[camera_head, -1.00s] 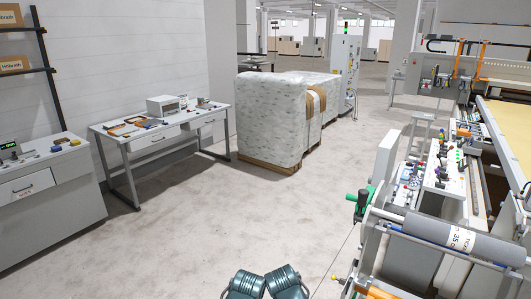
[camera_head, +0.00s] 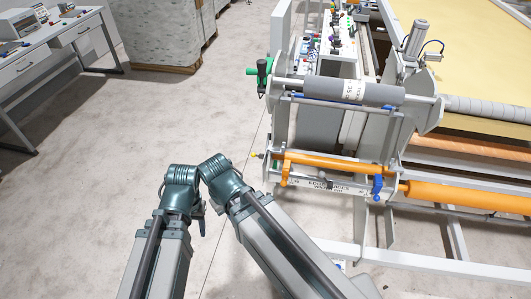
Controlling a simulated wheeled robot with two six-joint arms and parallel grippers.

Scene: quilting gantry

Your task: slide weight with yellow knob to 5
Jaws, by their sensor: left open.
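A small yellow knob (camera_head: 256,155) shows at the left end of the orange roller, on the near end of the quilting machine. I cannot make out a weight or scale numbers at this size. Below the roller is a pale labelled bar (camera_head: 325,186), with an orange bracket (camera_head: 285,171) near its left end and a blue one (camera_head: 377,187) near its right. My arm links and teal joints fill the lower middle, left of and apart from the knob. My left gripper's fingers do not show clearly; nothing is seen held. My right gripper is not seen.
A grey roll (camera_head: 382,94) lies across the machine end above the orange roller. A green handle (camera_head: 263,70) sticks out at its left. White frame beams (camera_head: 420,262) run low on the right. A desk (camera_head: 55,45) stands far left. The floor (camera_head: 80,190) between is clear.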

